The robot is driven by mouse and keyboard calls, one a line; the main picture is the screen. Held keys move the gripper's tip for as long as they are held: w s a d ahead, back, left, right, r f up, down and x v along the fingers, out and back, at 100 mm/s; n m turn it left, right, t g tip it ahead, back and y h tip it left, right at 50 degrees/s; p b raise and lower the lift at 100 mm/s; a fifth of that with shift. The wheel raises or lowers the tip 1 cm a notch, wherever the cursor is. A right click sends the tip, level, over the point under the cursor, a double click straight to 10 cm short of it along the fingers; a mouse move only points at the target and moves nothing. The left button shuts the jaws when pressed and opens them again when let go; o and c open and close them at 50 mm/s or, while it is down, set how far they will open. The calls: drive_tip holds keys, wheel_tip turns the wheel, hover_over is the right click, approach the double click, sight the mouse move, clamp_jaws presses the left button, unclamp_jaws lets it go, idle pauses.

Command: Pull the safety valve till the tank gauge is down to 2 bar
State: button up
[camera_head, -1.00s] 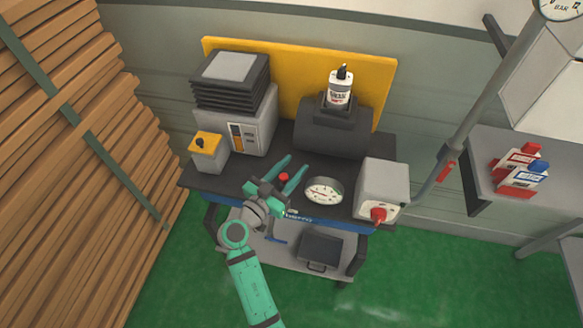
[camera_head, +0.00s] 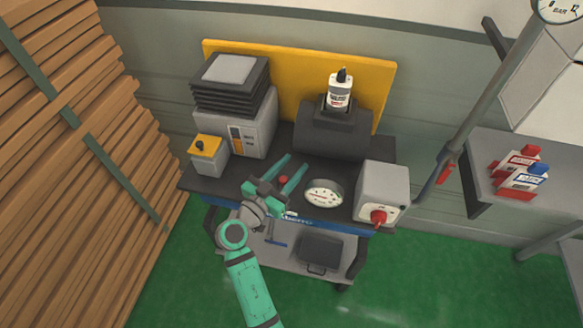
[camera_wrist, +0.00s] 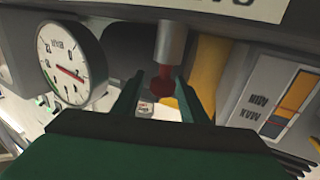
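The safety valve looks to be the red knob (camera_head: 283,181) above the bench. In the wrist view the red knob (camera_wrist: 161,86) sits at the end of a silver stem. My gripper (camera_head: 297,162) is open, with its two green fingers spread. In the wrist view the gripper (camera_wrist: 159,75) has one finger on each side of the knob, with gaps between. A round white gauge (camera_head: 324,193) stands right of the gripper and also shows in the wrist view (camera_wrist: 72,64). Its needle is visible, but I cannot read the value exactly.
A dark tank-like body (camera_head: 335,130) is behind the gauge. A grey box (camera_head: 382,185) with a red switch (camera_head: 378,216) stands to the right. A grey machine (camera_head: 238,118) and a yellow-topped box (camera_head: 208,155) are left. Another gauge (camera_head: 560,10) is at top right.

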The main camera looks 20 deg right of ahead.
drive_tip(key=v, duration=1)
drive_tip(key=shift+s+a, duration=0.25)
drive_tip(key=shift+a, duration=0.05)
drive_tip(key=shift+f, duration=0.1)
idle(0.3)
